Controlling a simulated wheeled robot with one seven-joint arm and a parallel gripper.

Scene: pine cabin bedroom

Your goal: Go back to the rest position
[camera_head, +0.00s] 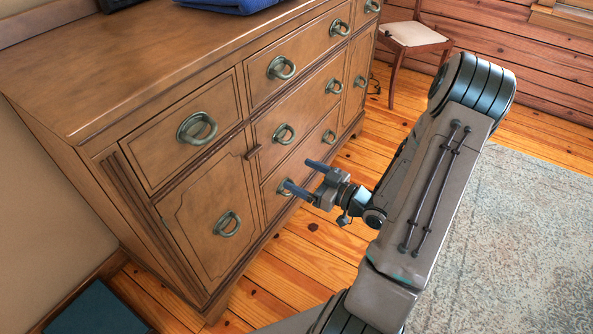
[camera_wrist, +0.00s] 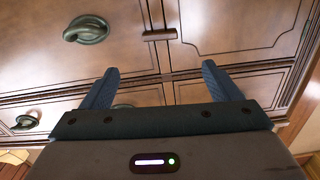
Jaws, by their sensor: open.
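My gripper (camera_head: 304,177) is open and empty in the head view. Its two blue fingers point left toward the front of a wooden dresser (camera_head: 150,62). My arm is folded on the right side of that view. In the wrist view my gripper (camera_wrist: 146,82) shows its two fingers spread apart, with nothing between them but the dresser front (camera_wrist: 235,28) beyond. Whether the fingertips touch the dresser cannot be told for certain; they look apart from it.
The dresser has several ring handles (camera_head: 197,128), and its drawers and doors look shut. A blue folded cloth (camera_head: 228,4) lies on top. A chair (camera_head: 412,35) stands at the back. A pale rug (camera_head: 530,220) lies at right.

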